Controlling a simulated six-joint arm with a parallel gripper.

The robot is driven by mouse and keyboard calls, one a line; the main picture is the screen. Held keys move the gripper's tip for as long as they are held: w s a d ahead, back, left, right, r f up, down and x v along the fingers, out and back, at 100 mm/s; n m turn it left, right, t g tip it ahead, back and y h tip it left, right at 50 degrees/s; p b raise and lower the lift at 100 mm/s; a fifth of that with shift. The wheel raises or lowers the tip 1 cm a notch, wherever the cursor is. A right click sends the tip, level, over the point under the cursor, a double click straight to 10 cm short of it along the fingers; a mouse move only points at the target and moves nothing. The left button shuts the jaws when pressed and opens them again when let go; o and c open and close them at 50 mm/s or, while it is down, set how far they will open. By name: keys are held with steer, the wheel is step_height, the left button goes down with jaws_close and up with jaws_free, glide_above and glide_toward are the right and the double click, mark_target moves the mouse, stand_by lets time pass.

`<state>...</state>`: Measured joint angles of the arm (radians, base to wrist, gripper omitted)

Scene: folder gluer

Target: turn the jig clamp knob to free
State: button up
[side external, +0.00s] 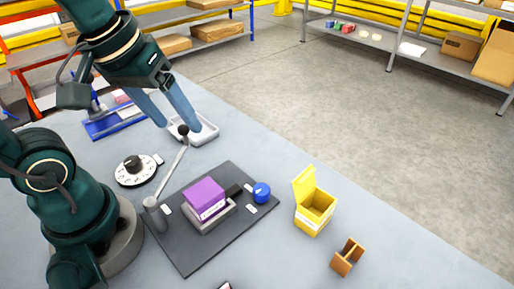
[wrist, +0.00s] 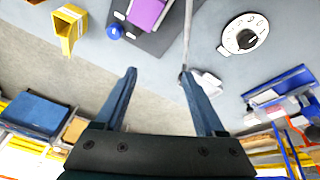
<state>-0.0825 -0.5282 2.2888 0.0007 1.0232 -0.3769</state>
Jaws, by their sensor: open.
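A round blue knob (side external: 261,193) sits on the dark jig plate (side external: 190,262), right of a purple box (side external: 205,196) held in a grey fixture. Small white labels lie beside the knob; their words are too small to read. The knob also shows in the wrist view (wrist: 115,32), at the upper left. My gripper (side external: 180,127) is open and empty, pointing down, well away from the blue knob. A lever (side external: 170,172) with a black ball end rises near my fingertips; in the wrist view its end is close to the right finger. I cannot tell if they touch.
A numbered white dial (side external: 135,171) with a black knob stands left of the lever. A white tray (side external: 207,137) and a blue rack (side external: 115,124) lie behind. A yellow open box (side external: 314,212) and a brown holder (side external: 347,257) stand right of the plate. The table's right edge borders open floor.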

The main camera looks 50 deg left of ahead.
mark_target(183, 126)
steer(key=w+a+f+n+g, duration=0.1)
steer(key=w+a+n+g, duration=0.1)
steer(key=a+n, duration=0.1)
steer(key=w+a+f+n+g, duration=0.1)
steer(key=a+n, duration=0.1)
steer(key=shift+w+f, duration=0.35)
steer(key=shift+a+f+n+g, duration=0.6)
steer(key=shift+a+f, duration=0.1)
steer(key=shift+f, duration=0.1)
steer(key=shift+w, duration=0.1)
steer(key=shift+d+r, duration=0.2)
steer(key=shift+r, duration=0.05)
steer(key=s+d+r+m+t, duration=0.2)
steer(key=s+d+m+t, duration=0.3)
steer(key=m, duration=0.6)
steer(key=shift+s+d+r+t, duration=0.3)
steer(key=shift+s+d, duration=0.15)
steer(key=shift+d, duration=0.8)
